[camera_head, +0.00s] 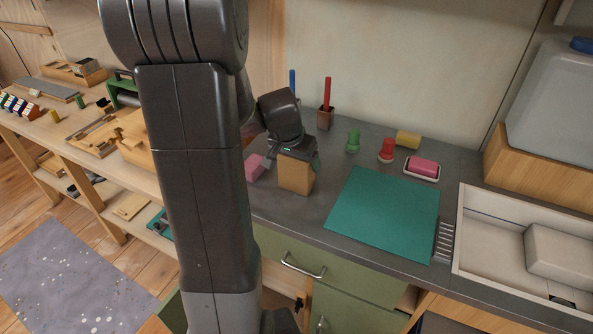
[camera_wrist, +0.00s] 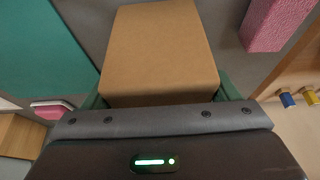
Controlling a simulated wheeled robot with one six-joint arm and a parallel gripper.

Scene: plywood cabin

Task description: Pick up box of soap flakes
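A plain brown box (camera_head: 296,175), which I take for the box of soap flakes, is upright at the counter's near edge. My gripper (camera_head: 300,155) is at its top, pointing down. In the wrist view the brown box (camera_wrist: 160,50) fills the space between my green fingers (camera_wrist: 162,92), one on each side. No clear gap shows beside it, but the fingertips are hidden, so I cannot tell whether they press on it. I also cannot tell whether its bottom rests on the counter.
A pink block (camera_head: 254,167) lies just left of the box; it also shows in the wrist view (camera_wrist: 272,22). A teal mat (camera_head: 385,213) lies to the right. Behind are a pen holder (camera_head: 325,119), a green (camera_head: 352,141) and a red item (camera_head: 387,151), and a soap dish (camera_head: 422,169).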

